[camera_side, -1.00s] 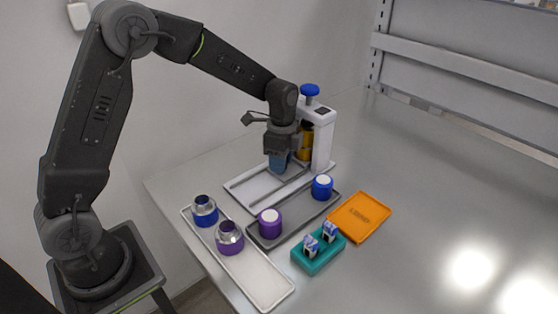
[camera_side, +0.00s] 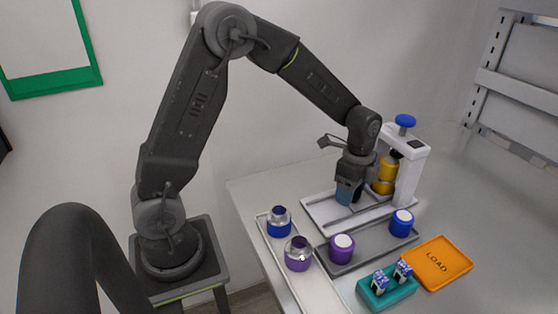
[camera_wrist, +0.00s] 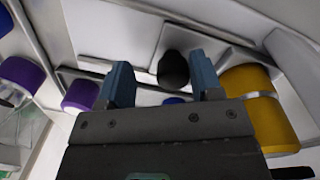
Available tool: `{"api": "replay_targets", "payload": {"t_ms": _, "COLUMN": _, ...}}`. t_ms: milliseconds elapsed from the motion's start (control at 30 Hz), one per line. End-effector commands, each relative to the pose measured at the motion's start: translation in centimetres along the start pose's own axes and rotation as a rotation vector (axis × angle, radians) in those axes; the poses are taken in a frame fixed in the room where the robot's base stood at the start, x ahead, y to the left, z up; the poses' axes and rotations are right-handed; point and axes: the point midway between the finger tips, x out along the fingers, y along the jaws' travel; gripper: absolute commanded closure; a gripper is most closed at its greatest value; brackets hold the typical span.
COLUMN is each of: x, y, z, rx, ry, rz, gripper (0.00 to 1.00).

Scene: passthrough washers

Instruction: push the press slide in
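The press (camera_side: 408,170) stands at the back right of the table, a white frame with a blue knob on top (camera_side: 405,121). A yellow cylinder (camera_side: 388,172) sits inside it and also shows in the wrist view (camera_wrist: 258,105). A pale tray-like base with rails (camera_side: 322,208) lies in front of the press; I take the slide to be on it, partly hidden by my gripper. A black rounded knob (camera_wrist: 173,70) shows between my fingers in the wrist view. My gripper (camera_side: 347,192) has blue fingers pointing down, apart in the wrist view (camera_wrist: 162,82). I see no clear contact with the knob.
A grey tray holds a purple jar (camera_side: 342,248) and a blue jar (camera_side: 402,222). A long white tray (camera_side: 312,285) holds two metal-topped jars. A teal holder (camera_side: 387,291) and an orange LOAD tray (camera_side: 438,264) are in front. A dark curved object (camera_side: 62,250) fills the lower left.

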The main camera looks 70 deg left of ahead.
Motion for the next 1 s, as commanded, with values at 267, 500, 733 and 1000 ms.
{"api": "replay_targets", "payload": {"t_ms": 267, "x": -5.8, "y": -0.2, "z": -0.1, "rx": 0.0, "ry": 0.005, "rz": -0.01, "gripper": 0.41}}
{"api": "replay_targets", "payload": {"t_ms": 500, "x": -10.4, "y": -0.2, "z": -0.1, "rx": 0.0, "ry": 0.005, "rz": -0.009, "gripper": 0.41}}
{"api": "replay_targets", "payload": {"t_ms": 733, "x": -13.8, "y": 0.0, "z": -0.1, "rx": -0.05, "ry": 0.003, "rz": -0.011, "gripper": 0.41}}
{"api": "replay_targets", "payload": {"t_ms": 1000, "x": -12.8, "y": 0.6, "z": -0.1, "rx": -0.32, "ry": 0.007, "rz": -0.039, "gripper": 0.41}}
